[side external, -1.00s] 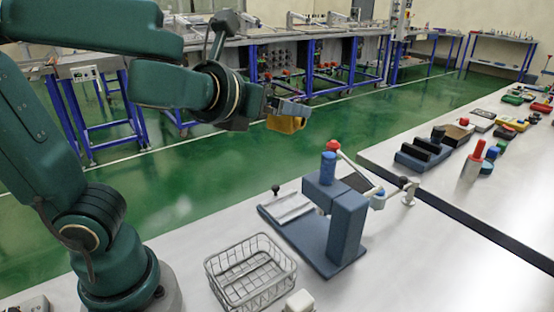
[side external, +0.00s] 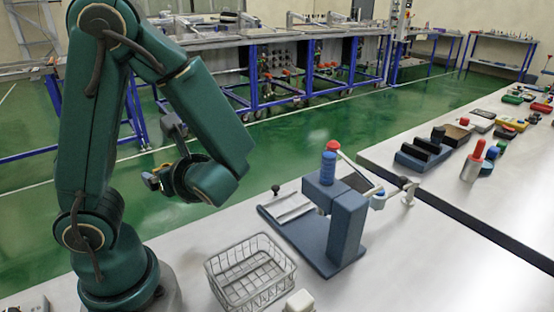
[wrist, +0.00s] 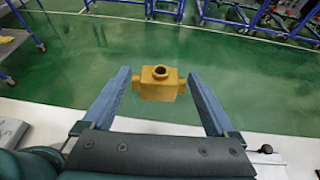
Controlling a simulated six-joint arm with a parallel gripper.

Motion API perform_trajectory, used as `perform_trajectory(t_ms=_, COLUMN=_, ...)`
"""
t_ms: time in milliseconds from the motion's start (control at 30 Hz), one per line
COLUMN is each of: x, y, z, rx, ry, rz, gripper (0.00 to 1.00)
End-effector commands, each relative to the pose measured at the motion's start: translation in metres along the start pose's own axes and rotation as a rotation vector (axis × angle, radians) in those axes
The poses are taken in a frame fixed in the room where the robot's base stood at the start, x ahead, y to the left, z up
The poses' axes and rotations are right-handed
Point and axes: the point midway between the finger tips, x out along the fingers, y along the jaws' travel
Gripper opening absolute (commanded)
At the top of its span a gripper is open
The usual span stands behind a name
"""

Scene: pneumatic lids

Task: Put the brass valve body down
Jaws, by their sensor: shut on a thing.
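The brass valve body (wrist: 161,90) is a yellow block with a round opening on top and a stub on each side. In the wrist view it sits between the two grey-blue fingers of my gripper (wrist: 161,80), which is shut on it. The valve body looks upright there. In the side view my gripper (side external: 158,179) is small and partly hidden by my arm, left of the bench fixture. Only a little of the brass shows there. The gripper is held up in the air, clear of the fixture and the basket.
A blue press-like fixture (side external: 346,222) with a red knob stands on the white bench. A wire basket (side external: 250,272) stands in front of it, with a small white block (side external: 299,302) beside it. Several parts lie on the far right bench (side external: 430,195).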

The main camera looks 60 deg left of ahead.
Motion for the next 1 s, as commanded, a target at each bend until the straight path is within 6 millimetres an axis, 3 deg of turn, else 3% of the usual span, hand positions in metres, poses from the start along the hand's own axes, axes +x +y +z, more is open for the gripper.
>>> perform_trajectory(t_ms=367, x=-0.002, y=-0.004, z=-0.004, rx=0.002, ry=-0.002, rz=-0.003, gripper=0.04)
perform_trajectory(t_ms=1000, x=-0.050, y=-0.065, z=-0.087, rx=0.000, ry=-0.001, rz=-0.003, gripper=0.04)
